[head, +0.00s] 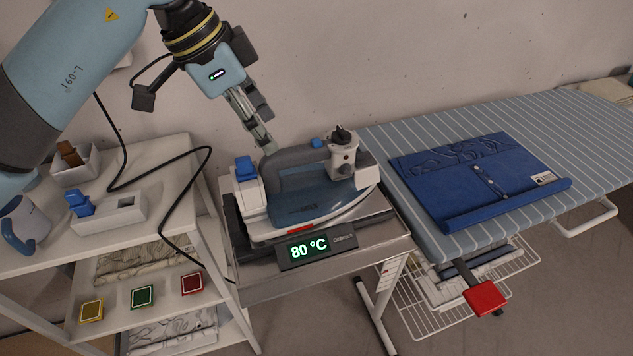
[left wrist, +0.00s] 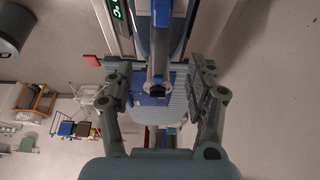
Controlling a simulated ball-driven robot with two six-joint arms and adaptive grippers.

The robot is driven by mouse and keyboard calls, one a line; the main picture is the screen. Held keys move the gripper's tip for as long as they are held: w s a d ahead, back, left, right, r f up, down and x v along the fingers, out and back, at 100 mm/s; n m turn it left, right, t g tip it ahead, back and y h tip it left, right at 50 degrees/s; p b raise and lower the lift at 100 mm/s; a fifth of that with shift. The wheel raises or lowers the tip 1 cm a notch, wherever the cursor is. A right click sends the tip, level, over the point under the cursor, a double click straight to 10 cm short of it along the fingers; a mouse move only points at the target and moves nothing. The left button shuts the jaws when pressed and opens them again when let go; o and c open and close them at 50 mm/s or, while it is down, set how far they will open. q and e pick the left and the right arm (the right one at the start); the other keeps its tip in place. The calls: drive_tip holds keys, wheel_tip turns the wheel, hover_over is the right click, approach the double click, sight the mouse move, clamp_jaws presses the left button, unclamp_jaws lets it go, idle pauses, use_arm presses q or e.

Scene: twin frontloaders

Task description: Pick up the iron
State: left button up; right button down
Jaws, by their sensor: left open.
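The iron (head: 312,203) sits on its metal stand (head: 325,262), with a blue and white body, a grey handle (head: 292,160) and a knob at its right end. The stand's display reads 80 °C. My left gripper (head: 264,143) comes down from above and behind the handle, near its left part. In the left wrist view my left gripper (left wrist: 160,78) is open, with its two fingers apart. Part of the iron (left wrist: 157,45) shows between and beyond them; I cannot tell whether they touch it. My right gripper is in neither view.
The striped ironing board (head: 385,140) stands to the right with a folded blue garment (head: 460,200) on it. A wall is close behind the iron.

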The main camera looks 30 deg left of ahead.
sight(279, 153)
use_arm(q)
drive_tip(key=shift+s+d+f, duration=0.1)
drive_tip(key=shift+d+f, duration=0.1)
drive_tip(key=shift+f, duration=0.35)
drive_tip(key=shift+d+f, duration=0.2)
drive_tip(key=shift+f, duration=0.3)
drive_tip(key=shift+w+d+f, duration=0.1)
drive_tip(key=shift+w+f, duration=0.1)
drive_tip(key=shift+f, duration=0.1)
drive_tip(key=p+x, duration=0.1)
drive_tip(key=x, duration=0.3)
drive_tip(key=shift+w+f, duration=0.4)
drive_tip(key=shift+f, duration=0.2)
drive_tip(key=shift+c, duration=0.4)
drive_tip(key=c, duration=0.5)
clamp_jaws()
drive_tip(key=shift+r, duration=0.1)
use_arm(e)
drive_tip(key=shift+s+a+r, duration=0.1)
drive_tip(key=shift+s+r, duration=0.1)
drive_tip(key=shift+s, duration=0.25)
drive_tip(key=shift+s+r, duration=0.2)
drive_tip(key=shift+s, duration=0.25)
